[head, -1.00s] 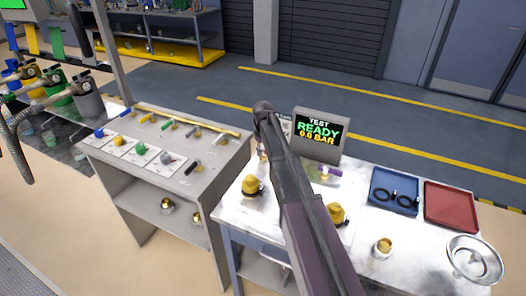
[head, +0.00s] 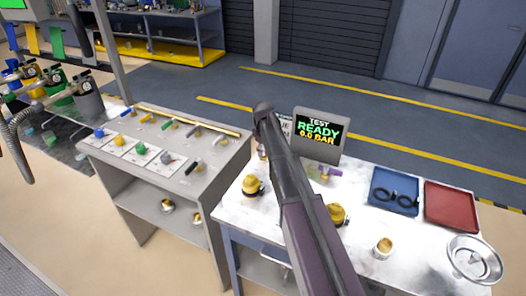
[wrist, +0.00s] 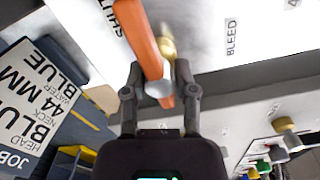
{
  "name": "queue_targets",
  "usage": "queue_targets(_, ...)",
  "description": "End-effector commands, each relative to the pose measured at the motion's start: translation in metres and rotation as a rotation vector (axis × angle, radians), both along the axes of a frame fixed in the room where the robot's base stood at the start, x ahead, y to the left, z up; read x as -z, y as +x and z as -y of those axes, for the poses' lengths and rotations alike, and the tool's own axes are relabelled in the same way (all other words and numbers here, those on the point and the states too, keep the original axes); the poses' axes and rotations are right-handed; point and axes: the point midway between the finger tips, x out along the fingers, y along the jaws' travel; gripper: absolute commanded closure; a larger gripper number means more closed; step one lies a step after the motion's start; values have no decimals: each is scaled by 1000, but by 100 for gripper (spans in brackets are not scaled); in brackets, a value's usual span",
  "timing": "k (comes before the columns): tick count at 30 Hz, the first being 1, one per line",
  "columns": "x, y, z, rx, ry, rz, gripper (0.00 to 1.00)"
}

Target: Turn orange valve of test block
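In the wrist view the orange valve handle (wrist: 150,50) is a long bar running from the top edge down between the fingers of my gripper (wrist: 160,68). A pale round hub (wrist: 159,89) and a brass fitting (wrist: 167,46) show at the handle. The fingers stand apart on either side of the bar, with a visible gap at the right finger. I cannot tell whether the left finger touches it. In the head view the gripper and orange handle are hidden behind my arm. The test display (head: 318,129) shows READY and about 0.0 BAR.
Brass caps (head: 253,185) stand on the white bench beside my arm. A purple-handled valve (head: 328,171) sits below the display. A blue tray (head: 372,202) and red tray (head: 451,217) lie right. In the wrist view a BLEED label (wrist: 232,38) is right of the handle.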

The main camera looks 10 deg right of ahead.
Motion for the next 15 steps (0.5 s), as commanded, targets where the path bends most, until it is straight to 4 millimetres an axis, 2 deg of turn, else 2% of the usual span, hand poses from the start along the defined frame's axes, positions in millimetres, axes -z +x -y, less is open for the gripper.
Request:
queue_targets(1,0,-1,0,0,1,-2,46)
queue_targets(3,0,-1,0,0,0,-1,30)
queue_targets(15,0,0,0,4,1,1,30)
